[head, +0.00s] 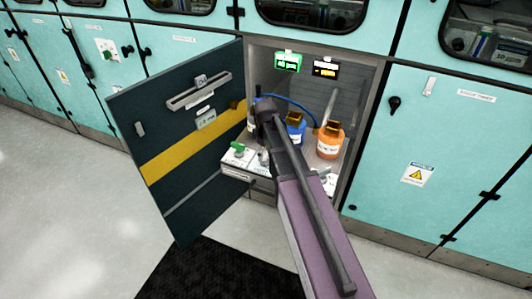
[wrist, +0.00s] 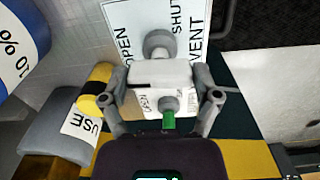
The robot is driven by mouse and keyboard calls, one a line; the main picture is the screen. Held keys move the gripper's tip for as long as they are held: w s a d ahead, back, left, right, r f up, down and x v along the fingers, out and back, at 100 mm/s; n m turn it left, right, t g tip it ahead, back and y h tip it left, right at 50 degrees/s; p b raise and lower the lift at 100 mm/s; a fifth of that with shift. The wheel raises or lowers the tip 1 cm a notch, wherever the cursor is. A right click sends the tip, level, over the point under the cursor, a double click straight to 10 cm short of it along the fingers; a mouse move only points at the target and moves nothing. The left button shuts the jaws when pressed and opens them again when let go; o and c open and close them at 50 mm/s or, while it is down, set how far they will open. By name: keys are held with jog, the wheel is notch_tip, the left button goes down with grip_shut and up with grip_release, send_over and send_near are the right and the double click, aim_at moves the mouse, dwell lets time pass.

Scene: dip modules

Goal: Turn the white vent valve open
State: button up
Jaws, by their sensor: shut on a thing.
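The white vent valve (wrist: 160,78) shows in the wrist view as a pale block with a grey round hub, in front of a white plate (wrist: 127,18) lettered OPEN, SHUT and VENT. OPEN is at the plate's left; SHUT and VENT are at its right. My gripper (wrist: 160,92) has one finger on each side of the valve and is shut on it. I cannot tell the valve's exact turn. In the head view my arm hides most of the gripper and the valve, inside the open cabinet.
The dark cabinet door (head: 185,135) with a yellow band stands open at the left. A blue bottle (head: 296,133) and an orange bottle (head: 330,142) stand inside close to my arm. A green-handled valve (head: 238,149) sits at the front left. Open floor (head: 70,210) lies left of the door.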

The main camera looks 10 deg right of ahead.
jog(key=shift+s+a+n, duration=0.1)
jog(key=shift+s+n, duration=0.05)
jog(key=shift+n, duration=0.35)
jog(key=o, duration=1)
jog(key=shift+c, duration=0.2)
jog(key=shift+r, duration=0.1)
